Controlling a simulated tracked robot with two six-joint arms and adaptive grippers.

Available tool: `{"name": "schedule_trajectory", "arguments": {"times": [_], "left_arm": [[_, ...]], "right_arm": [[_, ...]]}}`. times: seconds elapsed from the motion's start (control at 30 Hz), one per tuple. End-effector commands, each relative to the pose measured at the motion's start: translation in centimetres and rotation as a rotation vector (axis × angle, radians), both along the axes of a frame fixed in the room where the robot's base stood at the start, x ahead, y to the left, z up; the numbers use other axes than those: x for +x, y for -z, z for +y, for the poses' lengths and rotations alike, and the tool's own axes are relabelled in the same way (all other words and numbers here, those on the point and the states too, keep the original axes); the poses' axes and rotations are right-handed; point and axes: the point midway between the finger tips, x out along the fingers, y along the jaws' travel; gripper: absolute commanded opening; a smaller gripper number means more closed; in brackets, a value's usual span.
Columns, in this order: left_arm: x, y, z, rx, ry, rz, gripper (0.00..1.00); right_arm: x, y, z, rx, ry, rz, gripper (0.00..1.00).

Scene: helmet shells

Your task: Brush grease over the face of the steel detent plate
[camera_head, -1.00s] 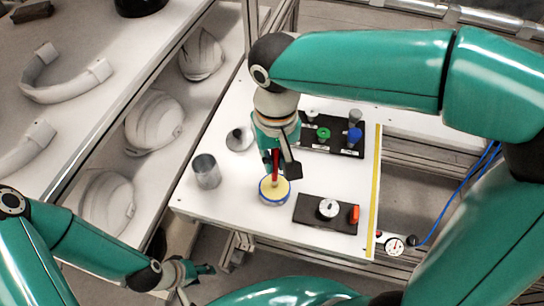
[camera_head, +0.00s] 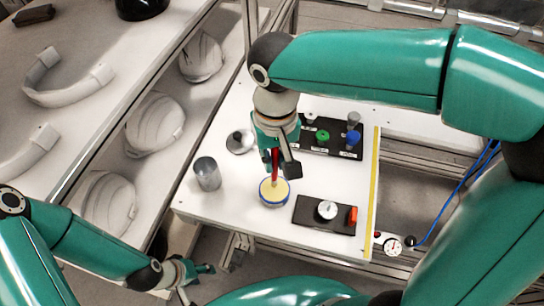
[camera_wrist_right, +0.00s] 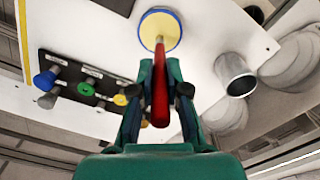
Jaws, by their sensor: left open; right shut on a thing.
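My right gripper (camera_head: 279,168) is shut on a red-handled brush (camera_head: 275,160), held steeply downward. In the right wrist view the brush (camera_wrist_right: 161,92) points at a round blue-rimmed tin of pale yellow grease (camera_wrist_right: 160,22). The tin also shows in the head view (camera_head: 274,196). The brush tip is over or in the grease; I cannot tell if it touches. A black plate (camera_head: 312,216) with a round silver dial (camera_head: 327,209) and an orange block lies to the right; I cannot tell if this is the detent plate. My left gripper (camera_head: 200,270) is open and empty, off the table's front left.
A grey metal cup (camera_head: 207,174) stands left of the tin, with a silver dish (camera_head: 240,141) behind. A black rack (camera_head: 333,139) with green and blue knobs is at the back. White helmet shells (camera_head: 155,122) lie on the left shelf. A yellow strip (camera_head: 372,190) marks the right edge.

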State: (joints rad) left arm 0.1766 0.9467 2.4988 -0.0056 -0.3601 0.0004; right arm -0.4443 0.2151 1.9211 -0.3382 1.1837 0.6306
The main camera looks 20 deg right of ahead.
Motion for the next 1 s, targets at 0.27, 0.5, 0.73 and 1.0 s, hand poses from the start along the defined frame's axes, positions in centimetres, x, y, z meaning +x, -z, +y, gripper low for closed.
{"name": "schedule_trajectory", "arguments": {"times": [0.27, 0.5, 0.73, 1.0], "left_arm": [[0.0, -2.4, 0.0, 0.000, 0.000, 0.000, 0.48], [0.0, -4.1, 0.0, 0.000, 0.000, 0.000, 0.48], [0.0, -4.9, 0.0, 0.000, 0.000, 0.000, 0.48], [0.0, -4.8, 0.0, 0.000, 0.000, 0.000, 0.48]], "right_arm": [[0.0, -2.8, 0.0, 0.001, -0.001, -0.002, 0.00], [0.0, -4.7, 0.0, 0.001, -0.001, -0.002, 0.00], [0.0, -5.7, 0.1, 0.001, -0.001, -0.002, 0.00], [0.0, -5.6, 0.1, 0.001, -0.001, -0.002, 0.00]]}}
